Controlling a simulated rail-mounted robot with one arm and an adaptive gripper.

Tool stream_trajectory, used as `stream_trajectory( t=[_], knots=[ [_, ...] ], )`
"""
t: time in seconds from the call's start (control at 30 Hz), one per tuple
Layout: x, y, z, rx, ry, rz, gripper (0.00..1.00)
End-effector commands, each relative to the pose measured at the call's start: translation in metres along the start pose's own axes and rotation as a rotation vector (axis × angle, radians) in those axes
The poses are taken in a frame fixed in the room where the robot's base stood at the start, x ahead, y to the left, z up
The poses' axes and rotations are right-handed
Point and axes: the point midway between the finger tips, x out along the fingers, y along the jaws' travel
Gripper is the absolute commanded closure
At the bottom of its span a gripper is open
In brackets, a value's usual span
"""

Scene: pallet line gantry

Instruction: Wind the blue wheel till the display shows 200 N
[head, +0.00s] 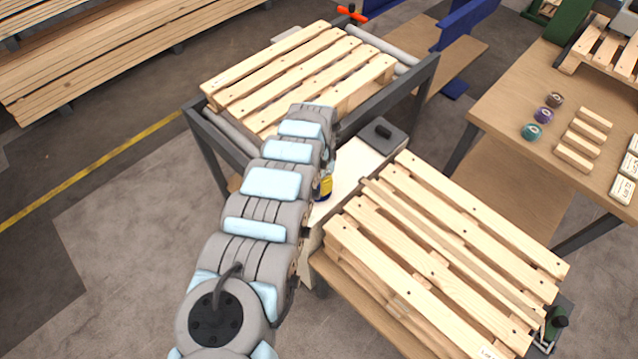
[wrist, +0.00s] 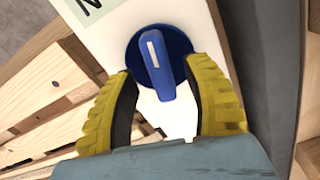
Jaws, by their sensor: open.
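In the wrist view the blue wheel (wrist: 178,58) is a round dial with a raised bar handle carrying a white mark. It sits on a white panel (wrist: 105,40). My gripper (wrist: 165,95) has two yellow ribbed fingers, open, one on each side of the wheel's lower part; I cannot tell if either touches it. The bar handle points down between the fingers, nearly upright in the picture. A pale display (wrist: 88,8) shows only a corner with part of a dark letter, so no reading shows. In the head view my arm hides the wheel and most of the gripper.
A pallet (head: 300,75) lies on a roller frame (head: 425,85) behind the arm. Stacked pallets (head: 440,255) stand close on the right. A grey box (head: 383,134) sits on the white cabinet. A wooden table (head: 500,95) with small parts stands farther right.

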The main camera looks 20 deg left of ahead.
Motion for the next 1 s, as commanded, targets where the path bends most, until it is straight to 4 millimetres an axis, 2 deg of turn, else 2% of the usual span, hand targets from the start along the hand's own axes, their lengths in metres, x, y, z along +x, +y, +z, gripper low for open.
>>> stream_trajectory(
  t=[0.83, 1.0],
  knots=[
    [-0.087, -0.001, 0.001, 0.000, -0.002, -0.004, 0.50],
    [-0.100, -0.001, 0.000, -0.001, 0.000, -0.002, 0.50]
  ],
)
